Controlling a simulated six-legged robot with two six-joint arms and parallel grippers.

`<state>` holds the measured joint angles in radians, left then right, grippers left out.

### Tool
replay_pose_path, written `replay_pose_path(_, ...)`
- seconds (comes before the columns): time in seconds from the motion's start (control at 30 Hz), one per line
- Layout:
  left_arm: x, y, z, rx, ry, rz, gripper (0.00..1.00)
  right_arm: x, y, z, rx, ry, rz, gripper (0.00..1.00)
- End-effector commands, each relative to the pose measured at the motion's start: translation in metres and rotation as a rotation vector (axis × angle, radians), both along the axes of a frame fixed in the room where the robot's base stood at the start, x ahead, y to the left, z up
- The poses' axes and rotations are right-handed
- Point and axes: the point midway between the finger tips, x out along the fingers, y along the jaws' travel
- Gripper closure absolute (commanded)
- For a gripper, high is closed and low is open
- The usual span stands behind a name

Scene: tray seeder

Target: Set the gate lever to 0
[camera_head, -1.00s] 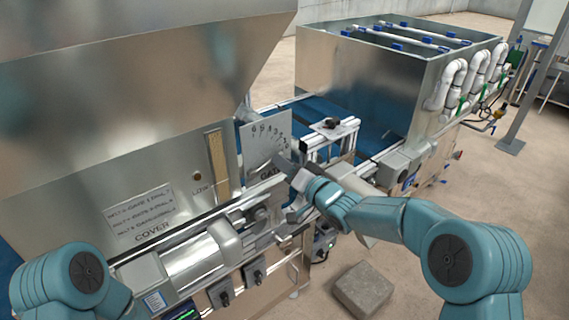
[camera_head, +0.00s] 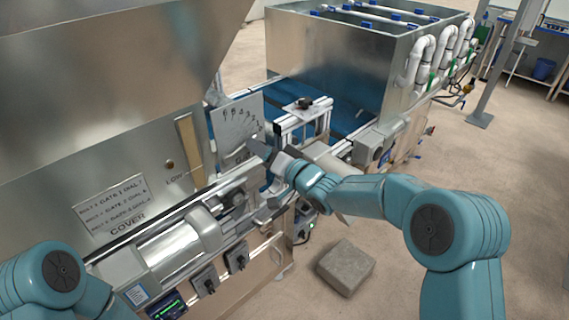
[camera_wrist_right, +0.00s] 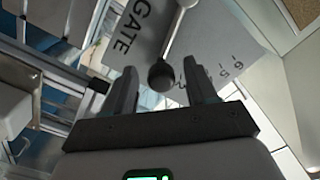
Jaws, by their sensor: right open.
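The gate dial plate (camera_head: 232,118) is a pale metal sheet with a curved row of numbers, standing beside the hopper. In the right wrist view the plate (camera_wrist_right: 213,45) shows the word GATE and numbers falling from 6. The gate lever (camera_wrist_right: 161,75) shows there as a dark round knob on a thin rod, between the fingers. The knob covers part of the scale, so its exact number cannot be read. My right gripper (camera_head: 262,150) is at the plate, and in its wrist view (camera_wrist_right: 160,88) the fingers are open on either side of the knob. My left gripper is out of view.
The large metal hopper (camera_head: 80,110) stands close on the left. A cover roller (camera_head: 190,240) and control knobs sit below the dial. A blue belt (camera_head: 340,118) runs behind under a metal housing (camera_head: 335,60). A grey block (camera_head: 345,267) lies on the floor.

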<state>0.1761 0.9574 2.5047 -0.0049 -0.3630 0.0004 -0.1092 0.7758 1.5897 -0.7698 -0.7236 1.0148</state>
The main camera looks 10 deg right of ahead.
Motion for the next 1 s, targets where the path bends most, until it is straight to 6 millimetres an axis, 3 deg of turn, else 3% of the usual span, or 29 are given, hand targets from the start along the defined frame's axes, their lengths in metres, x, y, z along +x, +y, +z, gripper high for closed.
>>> replay_pose_path(0.2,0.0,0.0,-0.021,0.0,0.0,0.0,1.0,-0.043,-0.033,-0.004,-0.001,0.0,-0.004,0.43)
replay_pose_path(0.5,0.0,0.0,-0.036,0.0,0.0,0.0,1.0,-0.102,-0.075,-0.003,0.0,0.001,-0.004,0.43)
replay_pose_path(0.7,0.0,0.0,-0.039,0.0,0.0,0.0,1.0,-0.12,-0.088,-0.001,0.0,0.001,-0.002,0.43)
replay_pose_path(1.0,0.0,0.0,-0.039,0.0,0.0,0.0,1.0,-0.123,-0.09,-0.001,0.0,0.002,-0.001,0.43)
